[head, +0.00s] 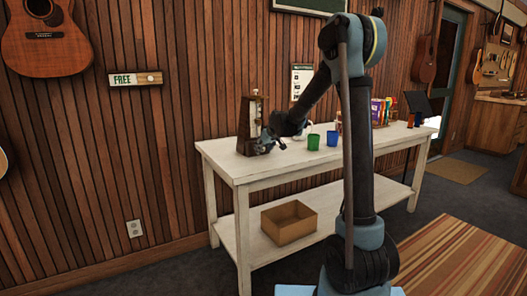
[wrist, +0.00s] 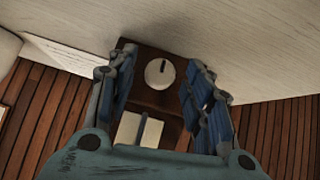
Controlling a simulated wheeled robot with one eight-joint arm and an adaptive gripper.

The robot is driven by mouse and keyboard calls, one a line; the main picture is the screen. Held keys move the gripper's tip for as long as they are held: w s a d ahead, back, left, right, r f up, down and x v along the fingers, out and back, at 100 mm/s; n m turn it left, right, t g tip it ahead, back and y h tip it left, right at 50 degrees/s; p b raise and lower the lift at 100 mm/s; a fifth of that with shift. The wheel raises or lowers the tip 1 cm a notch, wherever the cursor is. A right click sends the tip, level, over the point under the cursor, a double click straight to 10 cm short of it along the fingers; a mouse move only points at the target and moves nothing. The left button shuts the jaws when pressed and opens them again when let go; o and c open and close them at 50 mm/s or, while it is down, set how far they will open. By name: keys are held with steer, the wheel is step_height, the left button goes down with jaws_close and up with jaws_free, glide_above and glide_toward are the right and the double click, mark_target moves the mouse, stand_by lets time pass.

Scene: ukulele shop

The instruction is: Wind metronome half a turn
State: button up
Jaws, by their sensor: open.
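The metronome (head: 249,128) is a dark brown wooden case with a paler strip, standing upright at the left end of the white table. In the wrist view its brown side (wrist: 147,95) faces me. My gripper (head: 270,144) is at the metronome's lower right side. In the wrist view my gripper (wrist: 161,68) is open, its blue-padded fingers on either side of the key. I cannot tell whether they touch the case.
The white table (head: 222,162) also bears a green cup (head: 313,142), a blue cup (head: 332,138) and colourful boxes farther right. A cardboard box (head: 289,222) sits on the lower shelf. The wood-panelled wall (head: 150,150) is close behind. The table front near the metronome is clear.

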steer(key=v, duration=1.1)
steer(key=shift+s+d, duration=0.15)
steer(key=shift+d, duration=0.05)
steer(key=s+d+f+m+g+h, duration=0.1)
steer(key=s+d+f+m, duration=0.15)
steer(key=s+d, duration=0.6)
steer(key=s+d+f+m+g+h, duration=0.15)
steer(key=s+d+f, duration=0.25)
steer(key=s, duration=0.9)
steer(key=s+d+f+m+g+h, duration=0.1)
steer(key=s+d+f, duration=0.2)
steer(key=s+d, duration=0.55)
steer(key=s+d+f+m+g, duration=0.1)
steer(key=s+f, duration=0.3)
steer(key=s, duration=0.3)
steer(key=s+d+f+m+g, duration=0.1)
steer(key=s+f, duration=0.3)
steer(key=s, duration=0.4)
steer(key=shift+d+h, duration=0.2)
steer(key=shift+h, duration=0.15)
steer(key=shift+w+f, duration=0.15)
steer(key=shift+w+f, duration=0.15)
steer(key=shift+w, duration=0.2)
